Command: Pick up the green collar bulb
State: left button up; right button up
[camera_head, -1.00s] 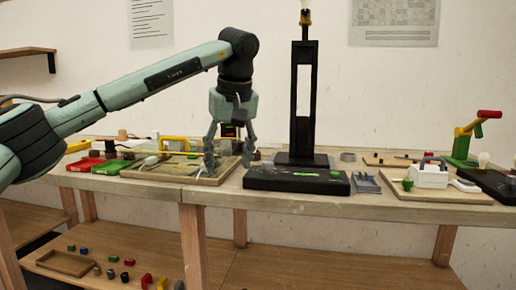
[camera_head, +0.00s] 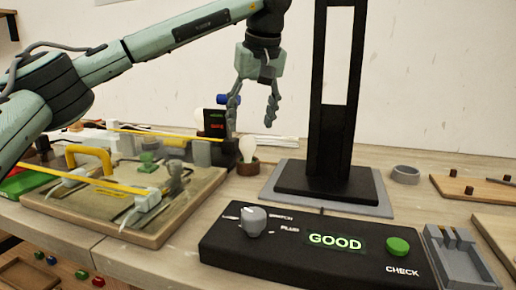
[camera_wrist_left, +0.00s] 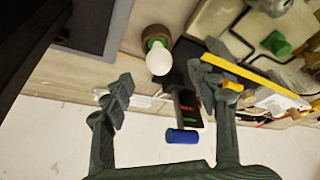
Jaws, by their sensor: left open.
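A white bulb (camera_head: 248,148) stands upright, glass up, in a round brown holder (camera_head: 248,168) behind the right end of the wiring board. In the left wrist view the bulb (camera_wrist_left: 158,60) shows a greenish collar where it meets the holder (camera_wrist_left: 154,34). My left gripper (camera_head: 252,121) is open and empty, fingers pointing down, above the bulb and apart from it. In the left wrist view the bulb is beyond the fingertips, roughly between the two fingers (camera_wrist_left: 155,96). My right gripper is not in view.
A dark device (camera_head: 213,125) with a blue cylinder (camera_head: 229,99) stands just left of the bulb. The wiring board (camera_head: 150,235) has a yellow bar and handle. A black stand (camera_head: 325,180) rises at right. The black check box (camera_head: 300,250) reads GOOD.

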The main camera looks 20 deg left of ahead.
aim_at(249, 137)
pick_arm(q)
jog(key=shift+w, duration=0.3)
jog(key=shift+w+a+f, duration=0.1)
jog(key=shift+f, duration=0.2)
jog(key=shift+a+f, duration=0.25)
jog(key=shift+f, duration=0.55)
jog(key=x, duration=0.5)
jog(key=shift+w+f, duration=0.1)
jog(key=shift+w, duration=0.15)
jog(key=shift+c, duration=0.4)
jog(key=c, duration=1.2)
grip_shut()
jog(key=shift+r, duration=0.2)
